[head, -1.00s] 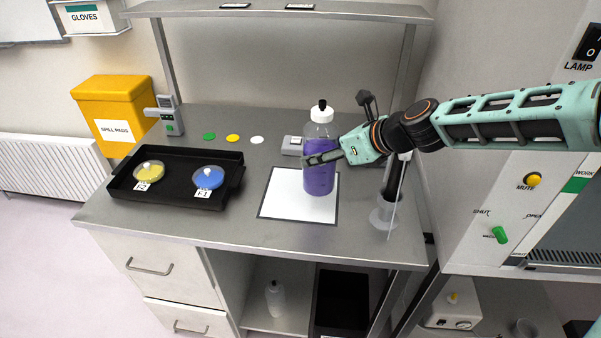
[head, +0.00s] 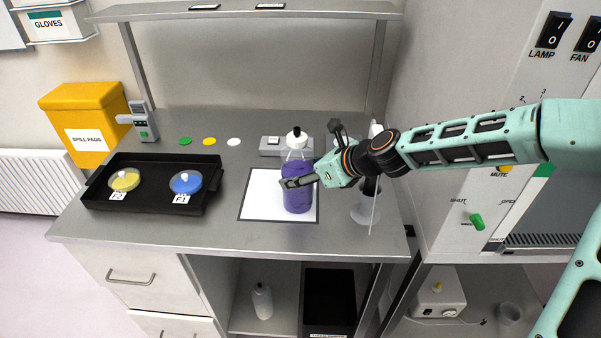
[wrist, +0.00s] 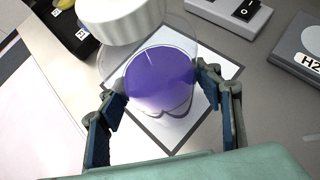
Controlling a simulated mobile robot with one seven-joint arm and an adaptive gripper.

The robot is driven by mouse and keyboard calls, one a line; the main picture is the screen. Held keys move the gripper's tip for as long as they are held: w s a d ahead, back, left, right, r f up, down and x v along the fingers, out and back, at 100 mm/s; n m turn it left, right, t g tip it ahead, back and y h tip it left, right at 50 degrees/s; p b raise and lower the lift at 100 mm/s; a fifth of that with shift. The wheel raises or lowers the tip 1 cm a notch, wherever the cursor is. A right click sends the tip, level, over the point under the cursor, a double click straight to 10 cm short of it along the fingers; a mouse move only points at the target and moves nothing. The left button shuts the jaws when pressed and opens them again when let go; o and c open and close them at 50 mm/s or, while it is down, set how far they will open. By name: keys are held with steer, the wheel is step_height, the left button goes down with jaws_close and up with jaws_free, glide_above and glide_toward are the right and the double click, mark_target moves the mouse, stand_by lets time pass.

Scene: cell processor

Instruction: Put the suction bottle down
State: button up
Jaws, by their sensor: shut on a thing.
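The suction bottle (head: 298,200) is clear with a white cap, a black tip and purple liquid inside. My gripper (head: 298,182) is shut on its middle from the right side. The bottle is upright over the white mat with a dark border (head: 262,196). I cannot tell for sure whether its base touches the mat. In the wrist view the bottle (wrist: 160,82) stands between both fingers, with the mat (wrist: 222,72) below it. The bottle hides part of the mat.
A black tray (head: 150,157) with two labelled dishes, yellow and blue, is on the left of the bench. Green, yellow and white discs (head: 209,142) lie behind. A switch box (head: 272,145) stands behind the bottle. A clear vessel (head: 366,208) is to its right. The bench front is clear.

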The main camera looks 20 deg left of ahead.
steer(key=o, duration=1.7)
steer(key=shift+s+d+r, duration=0.1)
steer(key=shift+d+r, duration=0.2)
steer(key=shift+r, duration=0.05)
steer(key=shift+v, duration=3.35)
steer(key=shift+s, duration=0.1)
